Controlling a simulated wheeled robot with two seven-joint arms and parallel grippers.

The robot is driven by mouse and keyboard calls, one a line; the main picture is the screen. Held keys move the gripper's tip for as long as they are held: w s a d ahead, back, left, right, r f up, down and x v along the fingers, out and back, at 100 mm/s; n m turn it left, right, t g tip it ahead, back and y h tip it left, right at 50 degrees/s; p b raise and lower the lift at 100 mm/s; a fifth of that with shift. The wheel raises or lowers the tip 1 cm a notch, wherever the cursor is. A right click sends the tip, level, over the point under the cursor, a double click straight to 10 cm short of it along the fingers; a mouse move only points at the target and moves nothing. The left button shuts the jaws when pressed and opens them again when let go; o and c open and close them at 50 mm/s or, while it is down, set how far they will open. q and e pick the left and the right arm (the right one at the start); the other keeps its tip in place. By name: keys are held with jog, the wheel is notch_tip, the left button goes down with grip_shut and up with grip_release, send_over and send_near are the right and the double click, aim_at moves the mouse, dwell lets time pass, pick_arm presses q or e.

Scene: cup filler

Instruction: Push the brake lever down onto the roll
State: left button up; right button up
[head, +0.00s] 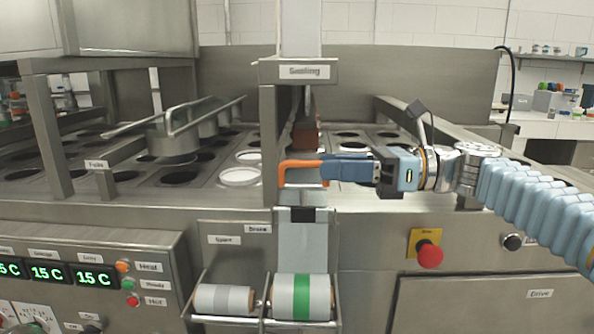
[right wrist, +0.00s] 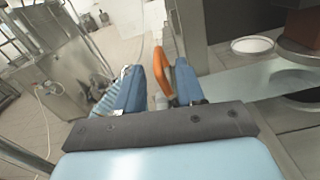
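The orange brake lever (head: 300,163) is a bent bar at the sealing post, raised well above the rolls. The roll with a green band (head: 302,297) lies in a wire holder below it. My right gripper (head: 325,168) comes in from the right, level with the lever, its fingertips at the lever's right end. In the right wrist view the lever (right wrist: 162,70) reaches between the two blue fingers (right wrist: 158,85), close to the right-hand one. The fingers stand apart, with a gap showing beside the lever. My left gripper is out of view.
The sealing post (head: 268,150) stands beside the lever. A red stop button (head: 430,255) sticks out below my right arm. Cup trays (head: 110,178) spread behind.

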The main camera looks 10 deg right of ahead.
aim_at(316, 164)
jog(key=x, duration=0.6)
jog(key=shift+a+r, duration=0.15)
jog(key=shift+a, duration=0.05)
grip_shut()
